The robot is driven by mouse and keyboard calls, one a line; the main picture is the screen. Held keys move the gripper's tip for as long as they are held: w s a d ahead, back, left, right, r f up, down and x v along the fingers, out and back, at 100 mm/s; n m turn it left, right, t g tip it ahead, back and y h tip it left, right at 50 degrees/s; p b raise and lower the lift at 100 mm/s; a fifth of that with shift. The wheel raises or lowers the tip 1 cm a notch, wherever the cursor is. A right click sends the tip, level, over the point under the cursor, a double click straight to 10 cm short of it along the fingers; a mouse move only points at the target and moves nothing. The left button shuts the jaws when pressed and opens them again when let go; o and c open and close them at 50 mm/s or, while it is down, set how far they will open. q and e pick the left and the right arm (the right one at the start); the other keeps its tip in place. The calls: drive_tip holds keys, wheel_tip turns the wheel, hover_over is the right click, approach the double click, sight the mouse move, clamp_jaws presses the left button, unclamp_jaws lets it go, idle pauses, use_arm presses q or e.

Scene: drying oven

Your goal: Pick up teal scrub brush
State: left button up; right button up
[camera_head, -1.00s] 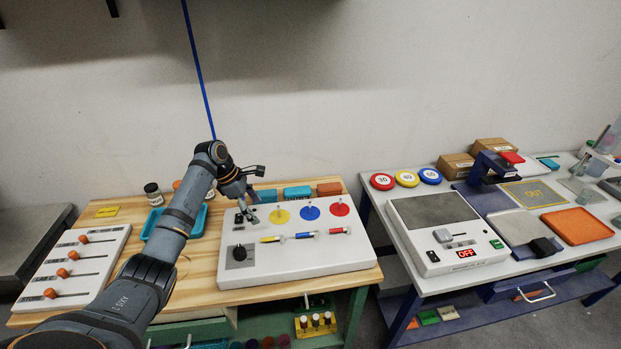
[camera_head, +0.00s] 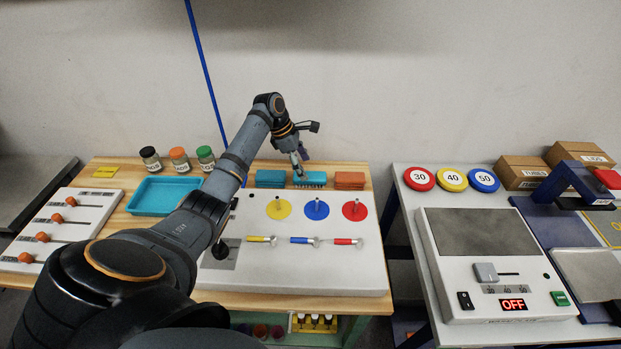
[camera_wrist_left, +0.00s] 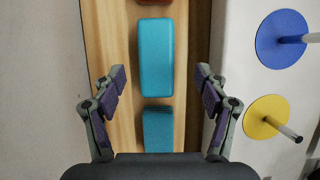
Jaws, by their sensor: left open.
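Two teal blocks lie in a row at the back of the wooden table. The middle one, which looks like the teal scrub brush (camera_head: 312,180), is brighter, and its lower side looks ridged in the head view. It also shows in the left wrist view (camera_wrist_left: 156,57), lengthwise between the lines of the fingers. A darker teal block (camera_head: 269,179) lies to its left and shows lower in the wrist view (camera_wrist_left: 158,128). My left gripper (camera_head: 301,168) is open and empty above the row, its fingers (camera_wrist_left: 160,82) spread on either side. My right gripper is not in view.
A red-orange block (camera_head: 349,181) lies right of the brush. The white panel (camera_head: 335,270) with colored discs and pegs stands just in front. A blue tray (camera_head: 163,196) and several jars are at left. The wall is close behind.

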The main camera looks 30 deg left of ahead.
sight(309, 175)
use_arm(q)
drive_tip(key=shift+w+d+f, duration=0.1)
drive_tip(key=shift+w+f, duration=0.05)
drive_tip(key=shift+f, duration=0.2)
drive_tip(key=shift+w, duration=0.1)
drive_tip(key=shift+d+f, duration=0.1)
drive_tip(key=shift+f, duration=0.35)
drive_tip(key=x, duration=0.4)
drive_tip(key=shift+w+f+p, duration=0.1)
drive_tip(key=shift+f+p, duration=0.05)
drive_tip(key=shift+p, duration=0.15)
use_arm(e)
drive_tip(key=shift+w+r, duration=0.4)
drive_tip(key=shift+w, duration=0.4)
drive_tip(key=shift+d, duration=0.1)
use_arm(q)
drive_tip(key=shift+f+p, duration=0.2)
drive_tip(key=shift+p, duration=0.3)
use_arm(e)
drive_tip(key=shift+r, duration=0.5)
use_arm(q)
drive_tip(key=c, duration=1.3)
